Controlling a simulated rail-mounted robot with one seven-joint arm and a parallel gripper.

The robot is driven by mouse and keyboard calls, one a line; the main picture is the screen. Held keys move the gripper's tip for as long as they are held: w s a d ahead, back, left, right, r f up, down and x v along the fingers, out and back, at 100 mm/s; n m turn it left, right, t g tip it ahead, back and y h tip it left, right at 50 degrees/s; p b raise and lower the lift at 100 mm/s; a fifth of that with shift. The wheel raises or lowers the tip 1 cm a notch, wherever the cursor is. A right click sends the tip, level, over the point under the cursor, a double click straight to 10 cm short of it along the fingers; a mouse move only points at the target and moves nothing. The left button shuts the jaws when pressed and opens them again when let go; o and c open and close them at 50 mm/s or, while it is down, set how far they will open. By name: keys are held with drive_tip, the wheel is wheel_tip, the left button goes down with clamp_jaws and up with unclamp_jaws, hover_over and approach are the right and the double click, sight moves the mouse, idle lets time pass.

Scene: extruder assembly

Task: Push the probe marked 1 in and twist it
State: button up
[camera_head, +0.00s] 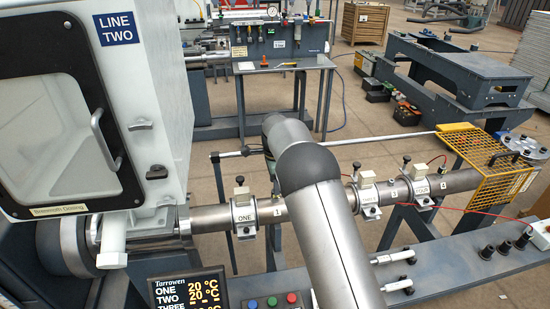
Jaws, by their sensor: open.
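The barrel (322,202) runs across the picture from the white machine to a yellow mesh guard. A small label "1" (277,211) sits on it just right of the heater band marked ONE (243,216). A small fitting (276,189) stands up above the label; I cannot tell whether it is the probe or only its socket. Two silver rod-like parts (393,257) lie on the grey ledge in front, too small to identify. My arm crosses in front of the barrel and hides its middle. My gripper is out of view.
Bands marked THREE (369,197) and FOUR (421,187) are farther right, before the yellow guard (487,160). Red cables hang near it. A temperature display (187,290) and push buttons (272,302) are at the bottom. Several black knobs (503,246) stand on the right ledge.

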wheel_tip(320, 180, up, 13)
drive_tip(key=s+d+r+n, duration=0.35)
drive_tip(key=s+d, duration=0.25)
drive_tip(key=d, duration=0.2)
drive_tip(key=s+d+n, duration=0.3)
drive_tip(key=s+d, duration=0.1)
drive_tip(key=s, duration=0.6)
drive_tip(key=s+d+n, duration=0.3)
drive_tip(key=s+d, duration=0.1)
drive_tip(key=s, duration=0.5)
drive_tip(key=s+d+f+n+b, duration=0.1)
drive_tip(key=s+d+f+n, duration=0.2)
drive_tip(key=s, duration=0.5)
drive_tip(key=s+f+n+b, duration=0.1)
drive_tip(key=s+f+n, duration=0.3)
drive_tip(key=s, duration=0.5)
wheel_tip(320, 180, down, 22)
drive_tip(key=m+b, duration=0.1)
drive_tip(key=b, duration=1.7)
drive_tip(key=shift+w+r, duration=0.25)
